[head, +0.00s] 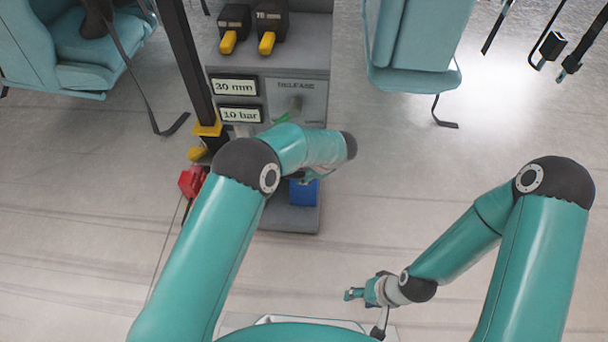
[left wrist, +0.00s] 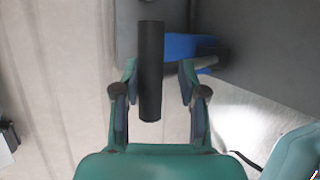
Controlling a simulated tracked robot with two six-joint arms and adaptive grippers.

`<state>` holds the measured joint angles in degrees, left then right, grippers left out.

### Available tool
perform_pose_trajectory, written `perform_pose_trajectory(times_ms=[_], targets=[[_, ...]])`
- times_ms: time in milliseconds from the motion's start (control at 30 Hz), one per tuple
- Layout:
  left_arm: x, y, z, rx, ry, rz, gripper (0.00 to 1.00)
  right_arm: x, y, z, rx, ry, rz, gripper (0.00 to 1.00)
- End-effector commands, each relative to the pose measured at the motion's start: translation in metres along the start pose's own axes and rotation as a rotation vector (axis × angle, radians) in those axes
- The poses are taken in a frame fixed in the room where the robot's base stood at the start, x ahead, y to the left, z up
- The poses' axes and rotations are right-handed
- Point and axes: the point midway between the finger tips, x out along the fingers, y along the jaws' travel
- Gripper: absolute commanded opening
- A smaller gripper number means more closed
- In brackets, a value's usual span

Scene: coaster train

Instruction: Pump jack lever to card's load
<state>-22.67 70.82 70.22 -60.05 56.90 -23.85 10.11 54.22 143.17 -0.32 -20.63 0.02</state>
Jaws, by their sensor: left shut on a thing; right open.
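The jack unit is a grey console (head: 330,85) with a "30 mm" display (head: 235,87) and a "10 bar" display (head: 240,114). A panel beside them reads "RELEASE" and carries a knob (head: 296,104). The black lever handle (left wrist: 151,65) stands between the fingers of my left gripper (left wrist: 158,95) in the left wrist view. My left gripper is shut on this handle, which lies nearer the left finger. In the head view my left arm mostly hides that gripper. My right gripper (head: 354,294) is open and empty, low over the floor. I cannot make out a load card.
A blue part (head: 304,192) sits on the console's base (head: 292,219). Two black blocks with yellow levers (head: 268,42) stand on top. A black post (head: 187,65) and a red device (head: 192,181) are at its left.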

Motion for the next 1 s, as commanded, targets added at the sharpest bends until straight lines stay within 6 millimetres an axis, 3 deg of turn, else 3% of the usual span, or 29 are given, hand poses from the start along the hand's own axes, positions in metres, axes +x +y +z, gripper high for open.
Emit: perform_pose_trajectory(times_ms=[67, 100, 300, 733, 1000], targets=[[0.002, -0.005, 0.0, -0.003, 0.008, -0.015, 0.0, 0.001, 0.0, 0.0, 0.0, 0.0, 0.0, 0.51], [0.003, -0.005, 0.0, -0.003, 0.008, -0.016, 0.43, 0.001, 0.001, 0.0, 0.0, 0.0, 0.0, 0.51], [0.003, -0.004, 0.0, -0.002, 0.007, -0.013, 0.75, 0.001, 0.001, 0.0, 0.0, 0.0, 0.0, 0.51], [-0.004, -0.003, 0.0, -0.001, 0.005, -0.01, 0.75, 0.001, 0.0, 0.0, 0.0, 0.0, 0.0, 0.51], [-0.048, -0.004, -0.001, -0.001, 0.007, -0.013, 0.75, 0.001, 0.0, 0.0, 0.0, 0.0, 0.0, 0.51]])
